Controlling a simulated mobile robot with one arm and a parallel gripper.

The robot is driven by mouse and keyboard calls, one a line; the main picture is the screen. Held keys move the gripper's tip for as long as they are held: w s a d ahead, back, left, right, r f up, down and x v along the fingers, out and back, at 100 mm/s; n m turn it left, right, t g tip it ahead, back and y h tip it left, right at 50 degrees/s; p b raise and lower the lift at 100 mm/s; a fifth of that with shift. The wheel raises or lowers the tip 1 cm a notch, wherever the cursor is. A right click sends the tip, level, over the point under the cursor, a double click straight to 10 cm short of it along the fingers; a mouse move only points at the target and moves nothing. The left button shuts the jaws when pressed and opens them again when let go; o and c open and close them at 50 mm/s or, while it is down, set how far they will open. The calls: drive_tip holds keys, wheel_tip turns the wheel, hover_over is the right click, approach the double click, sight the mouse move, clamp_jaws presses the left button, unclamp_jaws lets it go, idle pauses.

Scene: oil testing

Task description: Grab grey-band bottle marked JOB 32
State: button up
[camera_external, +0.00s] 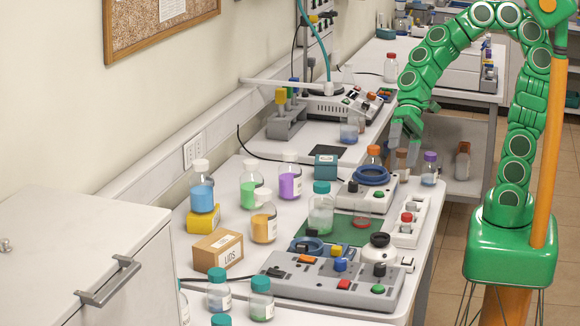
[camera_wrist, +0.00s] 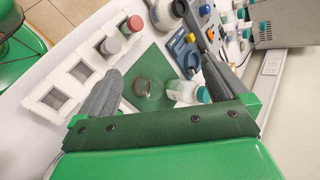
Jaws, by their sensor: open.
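I cannot read a JOB 32 label or pick out a grey band on any bottle in either view. A clear bottle with a teal cap (camera_external: 321,207) stands on the green mat (camera_external: 362,234); in the wrist view a teal-capped bottle (camera_wrist: 186,95) with a white label shows between my fingers, towards the right one. A small clear glass vessel (camera_wrist: 149,88) is beside it on the mat. My gripper (camera_external: 405,137) is open and empty, pointing down above the far right part of the bench. Its fingers (camera_wrist: 162,70) are spread in the wrist view.
A white rack (camera_external: 408,232) holds a red-capped bottle (camera_external: 407,219). An orange-capped bottle (camera_external: 374,153) and a purple-capped bottle (camera_external: 429,170) stand near my gripper. A grey control panel (camera_external: 330,289) fills the bench front. Blue, green, purple and orange-filled bottles stand at left.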

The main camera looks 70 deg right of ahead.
drive_tip(key=w+d+r+m+t+y, duration=0.1)
drive_tip(key=w+m+t+y, duration=0.2)
drive_tip(key=w+m+t, duration=1)
drive_tip(key=m+g+h, duration=0.3)
drive_tip(key=m+h, duration=0.1)
drive_tip(key=m, duration=0.6)
approach(279, 177)
drive_tip(key=shift+f+x, duration=0.2)
drive_tip(key=shift+x, duration=3.15)
drive_tip(key=shift+d, duration=0.2)
drive_tip(key=shift+c, duration=0.3)
drive_tip(key=c, duration=1.3)
drive_tip(key=shift+r+y, duration=0.15)
drive_tip(key=shift+y, duration=0.15)
